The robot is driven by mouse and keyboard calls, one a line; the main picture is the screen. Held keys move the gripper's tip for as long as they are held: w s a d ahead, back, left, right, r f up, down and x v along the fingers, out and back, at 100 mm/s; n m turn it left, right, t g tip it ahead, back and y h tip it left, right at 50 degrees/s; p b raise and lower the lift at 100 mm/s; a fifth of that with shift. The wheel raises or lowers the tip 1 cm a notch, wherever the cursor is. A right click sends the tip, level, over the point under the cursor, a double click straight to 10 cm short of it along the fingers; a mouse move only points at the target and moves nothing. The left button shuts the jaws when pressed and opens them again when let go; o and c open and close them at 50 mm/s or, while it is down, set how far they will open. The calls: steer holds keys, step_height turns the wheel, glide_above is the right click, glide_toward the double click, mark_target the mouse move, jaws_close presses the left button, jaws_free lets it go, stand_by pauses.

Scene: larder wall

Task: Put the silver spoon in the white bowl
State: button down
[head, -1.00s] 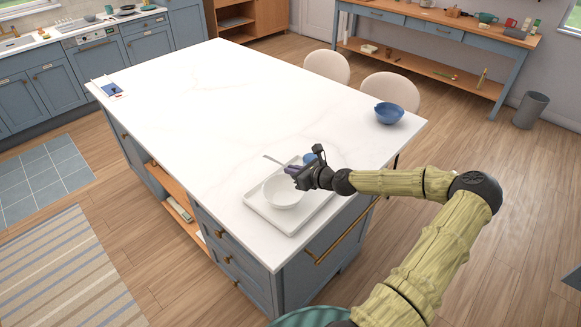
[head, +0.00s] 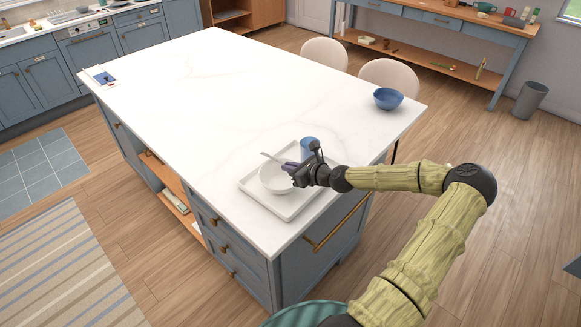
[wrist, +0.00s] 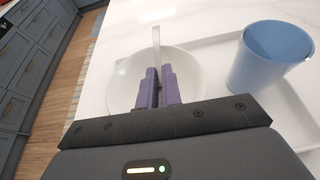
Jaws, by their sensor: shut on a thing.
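The silver spoon (head: 270,156) is held in my gripper (head: 289,167), and its far end sticks out to the left. In the wrist view the spoon (wrist: 156,42) points away from between the purple fingertips (wrist: 156,86). The white bowl (head: 272,184) stands on a white tray (head: 285,213). My gripper is over the bowl's right side, and in the wrist view the fingers and spoon overlap the bowl (wrist: 121,80). I cannot tell how high the spoon is above the bowl. The spoon's near end is hidden by the fingers.
A blue cup (head: 309,147) stands at the tray's back, close to my gripper; the wrist view shows it (wrist: 268,57) to the right. A blue bowl (head: 388,98) stands near the island's right edge. The white island top (head: 200,110) is mostly clear.

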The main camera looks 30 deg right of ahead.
steer(key=c, duration=1.5)
jaws_free()
steer(key=b+v, duration=0.2)
steer(key=v, duration=1.5)
steer(key=shift+s+b, duration=0.15)
steer(key=shift+b, duration=0.15)
steer(key=shift+r, duration=0.1)
